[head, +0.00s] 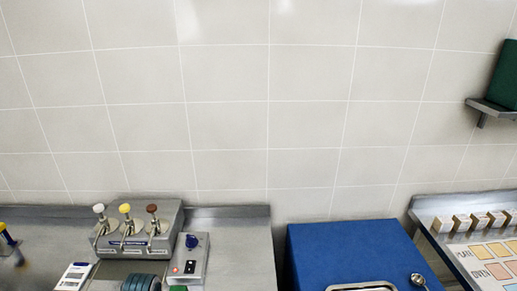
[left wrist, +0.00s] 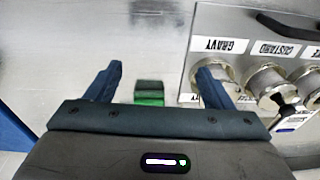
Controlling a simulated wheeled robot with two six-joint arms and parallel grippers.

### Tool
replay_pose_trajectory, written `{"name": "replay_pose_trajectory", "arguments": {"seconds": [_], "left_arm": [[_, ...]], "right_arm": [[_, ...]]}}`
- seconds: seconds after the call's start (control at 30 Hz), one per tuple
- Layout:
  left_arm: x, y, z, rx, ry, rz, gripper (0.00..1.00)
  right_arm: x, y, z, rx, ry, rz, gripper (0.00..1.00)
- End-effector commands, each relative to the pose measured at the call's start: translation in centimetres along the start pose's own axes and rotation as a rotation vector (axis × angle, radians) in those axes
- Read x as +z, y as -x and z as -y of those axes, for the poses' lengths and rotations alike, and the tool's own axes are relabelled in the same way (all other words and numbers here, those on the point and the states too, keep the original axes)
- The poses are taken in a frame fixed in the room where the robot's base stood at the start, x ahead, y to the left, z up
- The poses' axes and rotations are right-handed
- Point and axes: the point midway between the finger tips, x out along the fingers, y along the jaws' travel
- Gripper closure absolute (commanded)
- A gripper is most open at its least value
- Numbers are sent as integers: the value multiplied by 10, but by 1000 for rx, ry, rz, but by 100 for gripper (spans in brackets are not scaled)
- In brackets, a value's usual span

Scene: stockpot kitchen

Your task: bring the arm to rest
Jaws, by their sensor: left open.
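My left gripper (left wrist: 157,78) shows in the left wrist view with its two dark blue fingers spread apart. Nothing is held between them. A small green block (left wrist: 149,93) shows between the fingers in the picture, on the pale metal surface beyond them. I cannot tell how far below the fingers it is. The right finger overlaps the edge of a grey dispenser (left wrist: 230,18) with labels reading gravy and custard, seen upside down. I cannot tell whether they touch. My right gripper is in neither view.
In the head view the dispenser (head: 160,244) has white, yellow and brown pump knobs. A control box (head: 190,262) with a blue knob stands beside it. A blue box (head: 350,250) stands right of the counter (head: 235,235). A wall shelf (head: 490,108) is at upper right.

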Motion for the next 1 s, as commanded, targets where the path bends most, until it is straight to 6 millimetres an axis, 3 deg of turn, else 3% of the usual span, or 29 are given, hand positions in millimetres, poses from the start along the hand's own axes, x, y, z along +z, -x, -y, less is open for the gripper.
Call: {"name": "replay_pose_trajectory", "arguments": {"seconds": [0.03, 0.2, 0.4, 0.9, 1.0], "left_arm": [[27, -2, 1, -7, -8, -15, 25], [98, 8, 1, -23, -36, -79, 25], [150, 30, 0, -31, -60, -134, 25], [218, 78, -2, -37, -98, -209, 25], [212, 43, -1, -37, -94, -196, 25]], "right_arm": [[-1, 0, 0, 0, 0, -1, 100], [-1, 0, 0, 0, 0, -1, 100], [-1, 0, 0, 0, 0, -2, 100], [-2, 0, -1, 1, 0, -2, 100], [-1, -8, -1, 2, 1, -3, 100]]}}
